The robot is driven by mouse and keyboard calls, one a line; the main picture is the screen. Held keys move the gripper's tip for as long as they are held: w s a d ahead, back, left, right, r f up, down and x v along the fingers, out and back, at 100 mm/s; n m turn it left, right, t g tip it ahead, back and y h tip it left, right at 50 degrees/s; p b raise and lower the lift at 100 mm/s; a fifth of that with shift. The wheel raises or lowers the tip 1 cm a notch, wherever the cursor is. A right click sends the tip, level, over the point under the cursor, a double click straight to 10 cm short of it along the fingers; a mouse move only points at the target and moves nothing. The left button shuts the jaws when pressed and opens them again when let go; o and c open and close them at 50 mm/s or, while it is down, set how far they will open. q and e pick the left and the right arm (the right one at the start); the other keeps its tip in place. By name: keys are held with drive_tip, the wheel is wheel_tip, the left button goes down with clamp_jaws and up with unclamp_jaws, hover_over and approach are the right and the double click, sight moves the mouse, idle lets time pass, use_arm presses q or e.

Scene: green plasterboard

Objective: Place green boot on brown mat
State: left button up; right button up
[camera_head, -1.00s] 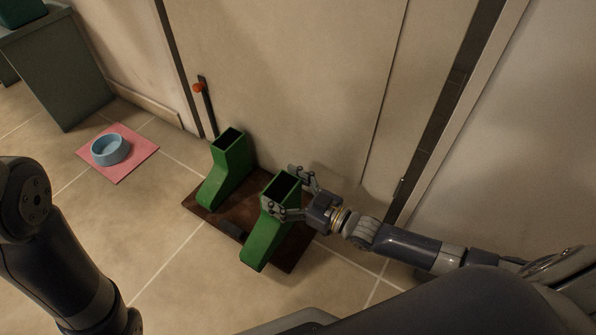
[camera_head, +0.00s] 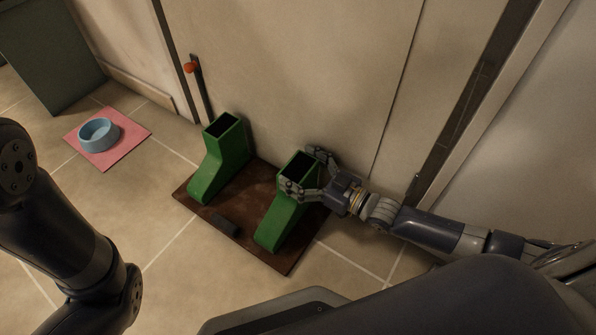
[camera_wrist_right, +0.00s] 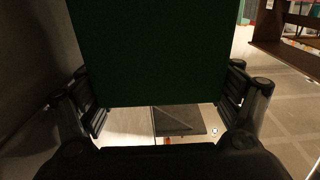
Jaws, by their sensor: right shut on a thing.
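The brown mat (camera_head: 246,200) lies on the tiled floor against the wall. One green boot (camera_head: 224,158) stands upright on its left part, with no gripper on it. My right gripper (camera_head: 302,171) is shut on the upper part of the other green boot (camera_head: 277,220), one finger on each side. This boot is upright over the mat's right part; I cannot tell whether its sole touches the mat. In the right wrist view, the held boot's dark green side (camera_wrist_right: 152,55) fills the space between the fingers. My left arm shows at the left, but its gripper is out of view.
A blue bowl (camera_head: 98,134) sits on a pink mat (camera_head: 126,148) at the left. An orange-handled shoehorn-like stick (camera_head: 190,68) leans on the wall. Floor in front is clear.

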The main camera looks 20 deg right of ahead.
drive_tip(key=shift+r, duration=0.15)
drive_tip(key=o, duration=1.4)
